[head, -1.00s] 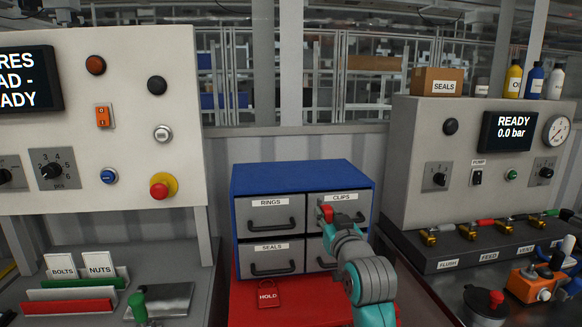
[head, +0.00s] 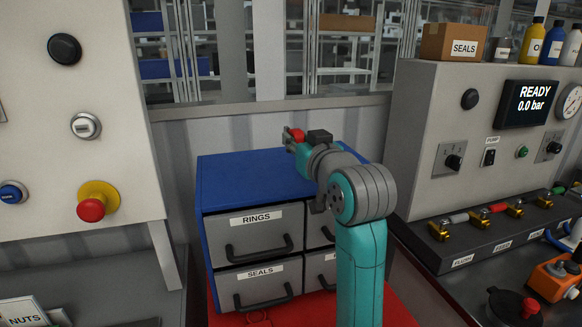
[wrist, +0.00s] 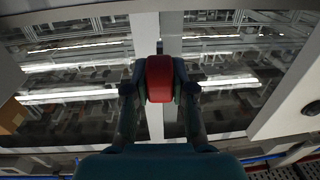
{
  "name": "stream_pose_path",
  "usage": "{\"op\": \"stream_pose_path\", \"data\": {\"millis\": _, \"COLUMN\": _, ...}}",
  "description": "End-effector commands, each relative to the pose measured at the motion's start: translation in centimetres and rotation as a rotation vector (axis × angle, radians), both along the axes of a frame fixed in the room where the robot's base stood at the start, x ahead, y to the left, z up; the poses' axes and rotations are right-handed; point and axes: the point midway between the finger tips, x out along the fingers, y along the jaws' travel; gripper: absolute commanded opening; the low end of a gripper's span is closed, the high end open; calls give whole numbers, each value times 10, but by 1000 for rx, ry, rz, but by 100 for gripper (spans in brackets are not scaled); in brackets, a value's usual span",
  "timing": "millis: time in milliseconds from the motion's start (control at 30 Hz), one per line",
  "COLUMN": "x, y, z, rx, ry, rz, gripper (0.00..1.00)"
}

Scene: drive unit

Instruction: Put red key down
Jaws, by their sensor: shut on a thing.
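The red key is seen by its red head (wrist: 159,78), which sits between my fingertips in the wrist view; a grey shaft sticks out beyond it. In the head view the red key (head: 297,135) shows as a small red spot at the end of my arm. My gripper (wrist: 160,88) is shut on it. In the head view my gripper (head: 296,143) appears over the top of the blue drawer cabinet (head: 245,172). The gap between the key and the cabinet top cannot be told. My arm hides the cabinet's right drawers.
The cabinet has grey drawers labelled RINGS (head: 250,232) and SEALS (head: 255,282) and stands on a red surface (head: 395,305). A control panel (head: 90,150) with a red knob is at left. A pressure bench (head: 430,140) with a READY screen is at right.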

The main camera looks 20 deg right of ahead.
Motion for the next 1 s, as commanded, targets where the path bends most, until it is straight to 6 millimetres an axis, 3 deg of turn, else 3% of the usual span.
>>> {"op": "stream_pose_path", "data": {"millis": 100, "x": 0, "y": 0, "z": -19, "rx": 0, "ry": 2, "rz": 0, "gripper": 0}}
{"op": "stream_pose_path", "data": {"millis": 367, "x": 0, "y": 0, "z": -35, "rx": -1, "ry": 0, "rz": 0, "gripper": 0}}
{"op": "stream_pose_path", "data": {"millis": 600, "x": 0, "y": 0, "z": -66, "rx": 0, "ry": 2, "rz": 0, "gripper": 0}}
{"op": "stream_pose_path", "data": {"millis": 1000, "x": 0, "y": 0, "z": -71, "rx": 0, "ry": -1, "rz": 0, "gripper": 0}}
